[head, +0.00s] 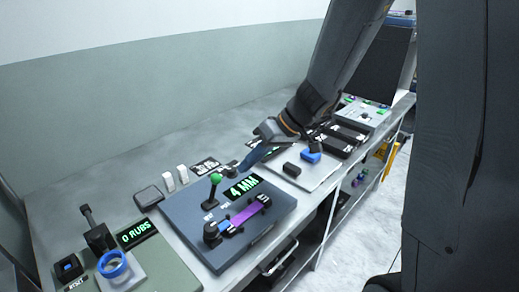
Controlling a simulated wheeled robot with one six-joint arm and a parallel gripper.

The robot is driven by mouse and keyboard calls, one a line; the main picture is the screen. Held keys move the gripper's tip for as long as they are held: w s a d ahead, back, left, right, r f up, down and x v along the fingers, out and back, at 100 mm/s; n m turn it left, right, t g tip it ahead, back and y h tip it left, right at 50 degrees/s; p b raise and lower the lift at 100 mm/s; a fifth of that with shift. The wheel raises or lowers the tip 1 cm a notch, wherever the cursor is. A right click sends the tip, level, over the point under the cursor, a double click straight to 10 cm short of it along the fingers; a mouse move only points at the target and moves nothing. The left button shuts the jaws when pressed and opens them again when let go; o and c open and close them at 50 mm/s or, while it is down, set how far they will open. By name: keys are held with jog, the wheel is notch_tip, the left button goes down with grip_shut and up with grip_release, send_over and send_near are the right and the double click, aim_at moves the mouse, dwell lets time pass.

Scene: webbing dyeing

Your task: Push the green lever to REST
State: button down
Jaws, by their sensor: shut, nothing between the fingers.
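The green lever (216,178) has a round green knob on a short dark stem and stands on a blue-grey panel (190,229), left of a "4 MM" display (243,187). Small labels lie around its base, too small to read, so I cannot tell which one is REST. My gripper (246,166) is shut and empty. It points down and left, to the right of the green knob and behind the display, apart from the knob in the picture. Whether the fingertips touch the panel cannot be told.
A purple strip (247,212) runs between dark clamps at the panel's front. A "0 RUBS" unit (137,235) with a blue ring (113,264) stands at left. A white board with a blue block (311,156) lies at right. Bare bench (85,187) is behind.

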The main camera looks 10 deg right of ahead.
aim_at(213, 189)
jog(key=shift+s+a+f+p, duration=0.1)
jog(key=shift+s+a+p, duration=0.2)
jog(key=shift+a, duration=0.45)
jog(key=shift+s+a+p, duration=0.15)
jog(key=shift+a+p, duration=0.25)
jog(key=shift+a, duration=0.3)
jog(key=shift+s+a+f+p, duration=0.1)
jog(key=shift+s+a+p, duration=0.2)
jog(key=shift+a, duration=0.45)
jog(key=shift+w+r, duration=0.15)
jog(key=shift+w, duration=0.05)
